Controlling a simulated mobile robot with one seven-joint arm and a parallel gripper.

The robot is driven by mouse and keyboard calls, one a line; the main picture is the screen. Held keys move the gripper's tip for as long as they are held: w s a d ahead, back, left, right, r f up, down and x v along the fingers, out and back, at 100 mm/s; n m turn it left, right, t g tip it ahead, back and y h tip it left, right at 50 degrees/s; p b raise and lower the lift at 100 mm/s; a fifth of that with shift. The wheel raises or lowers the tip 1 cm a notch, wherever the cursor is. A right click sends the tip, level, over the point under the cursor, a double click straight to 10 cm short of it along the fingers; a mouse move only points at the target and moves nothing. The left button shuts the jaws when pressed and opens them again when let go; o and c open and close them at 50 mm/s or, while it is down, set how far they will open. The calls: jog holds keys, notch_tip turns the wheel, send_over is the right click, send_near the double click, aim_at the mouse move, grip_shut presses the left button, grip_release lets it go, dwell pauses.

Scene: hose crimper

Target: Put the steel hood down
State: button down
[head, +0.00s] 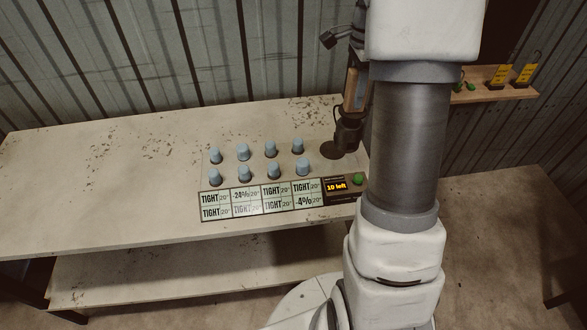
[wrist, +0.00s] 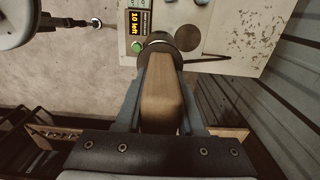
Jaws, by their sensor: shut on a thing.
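The steel hood (head: 347,130) is a dark cup-shaped piece below a tan, wood-coloured handle. My gripper (head: 355,88) is shut on this handle, and my arm partly hides it in the head view. In the wrist view the two fingers (wrist: 160,75) lie on either side of the handle, with the hood's dark round end (wrist: 157,41) beyond them. The hood is at the table's right end, beside a dark round patch (head: 330,151). I cannot tell whether its rim touches the table.
The pale worn table (head: 110,190) carries several blue caps (head: 270,149), a label panel (head: 262,198), a "10 left" display (head: 337,187) and a green button (head: 358,179). A wooden shelf (head: 508,91) with yellow tags is on the right wall. The table's left side is clear.

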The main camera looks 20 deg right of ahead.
jog(key=w+a+f, duration=0.3)
jog(key=a+f, duration=0.8)
jog(key=shift+w+p, duration=0.3)
jog(key=shift+w, duration=0.05)
jog(key=shift+f, duration=0.1)
jog(key=c, duration=0.5)
grip_release()
